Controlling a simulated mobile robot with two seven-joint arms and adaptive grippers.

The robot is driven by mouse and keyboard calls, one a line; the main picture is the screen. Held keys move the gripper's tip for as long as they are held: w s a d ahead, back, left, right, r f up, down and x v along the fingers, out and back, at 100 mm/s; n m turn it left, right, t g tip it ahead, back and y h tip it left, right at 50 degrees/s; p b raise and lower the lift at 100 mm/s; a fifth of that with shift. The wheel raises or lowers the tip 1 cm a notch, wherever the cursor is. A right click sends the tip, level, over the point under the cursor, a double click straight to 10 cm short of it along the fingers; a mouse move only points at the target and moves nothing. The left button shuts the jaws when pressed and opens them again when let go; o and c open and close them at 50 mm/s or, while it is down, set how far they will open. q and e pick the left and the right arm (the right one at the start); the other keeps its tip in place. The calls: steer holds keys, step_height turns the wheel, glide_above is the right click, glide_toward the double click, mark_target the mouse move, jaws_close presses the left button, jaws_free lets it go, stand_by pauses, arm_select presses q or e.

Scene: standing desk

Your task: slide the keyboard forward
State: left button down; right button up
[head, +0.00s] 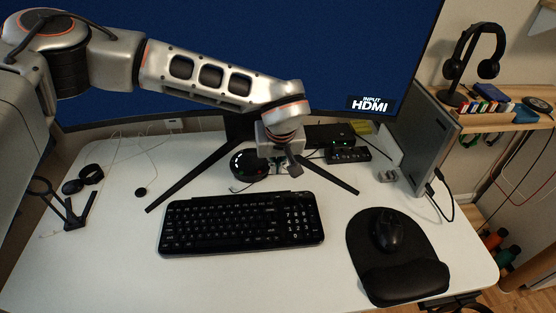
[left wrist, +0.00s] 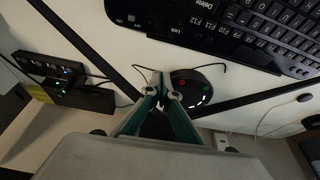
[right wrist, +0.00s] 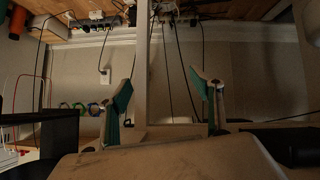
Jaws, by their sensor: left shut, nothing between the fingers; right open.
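The black keyboard (head: 240,222) lies flat on the white desk (head: 115,240), in front of the monitor stand. In the left wrist view the keyboard (left wrist: 232,25) shows at the top, apart from the fingers. My left gripper (head: 292,172) hangs behind the keyboard's far edge, near its right end, between the stand's legs. In the left wrist view its fingertips (left wrist: 167,88) are together with nothing between them. My right gripper (right wrist: 169,85) is open and empty in the right wrist view, facing the wall and cables at the desk's edge. It is not seen in the head view.
A mouse (head: 387,232) rests on a black pad (head: 405,265) right of the keyboard. A round black device (head: 247,164) and a black box sit near my left fingers. The stand's legs (head: 190,180) spread behind the keyboard. The desk in front of the keyboard is clear.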

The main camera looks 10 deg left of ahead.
mark_target(278, 189)
arm_select(q)
steer(key=x, duration=0.4)
steer(key=shift+s+b, duration=0.1)
steer(key=shift+b, duration=0.25)
steer(key=shift+s+d+f, duration=0.1)
steer(key=shift+s+d, duration=0.1)
steer(key=shift+s, duration=0.1)
steer(key=shift+s+d, duration=0.3)
steer(key=shift+s, duration=0.65)
steer(key=shift+s+d, duration=0.1)
steer(key=shift+s, duration=0.4)
arm_select(e)
steer(key=shift+w+d, duration=0.15)
steer(key=shift+w, duration=0.2)
arm_select(q)
steer(key=shift+d, duration=0.1)
arm_select(e)
steer(key=shift+s, duration=0.1)
